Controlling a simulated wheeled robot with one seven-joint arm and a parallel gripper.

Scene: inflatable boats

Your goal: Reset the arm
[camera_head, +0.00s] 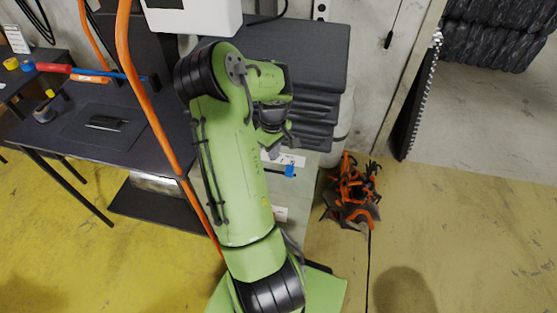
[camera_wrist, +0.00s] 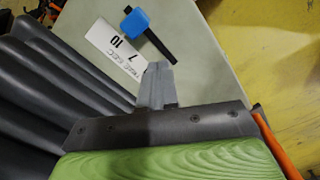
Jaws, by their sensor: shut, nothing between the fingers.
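My arm (camera_head: 235,165) is green with black joints. It rises from the bottom of the head view and folds over near the dark stack. My gripper (camera_wrist: 157,75) shows in the wrist view as grey fingers closed together with nothing between them. In the wrist view the gripper is over a pale surface (camera_wrist: 205,65), close to a white label (camera_wrist: 115,50) and a blue-headed black tool (camera_wrist: 145,25). I cannot tell how high above them it is.
A dark grey folded stack (camera_head: 315,60) lies behind the arm. An orange and black heap (camera_head: 352,195) lies on the yellow floor. A dark table (camera_head: 60,135) with tools stands left. An orange hose (camera_head: 150,110) runs left of the arm. The floor at right is mostly clear.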

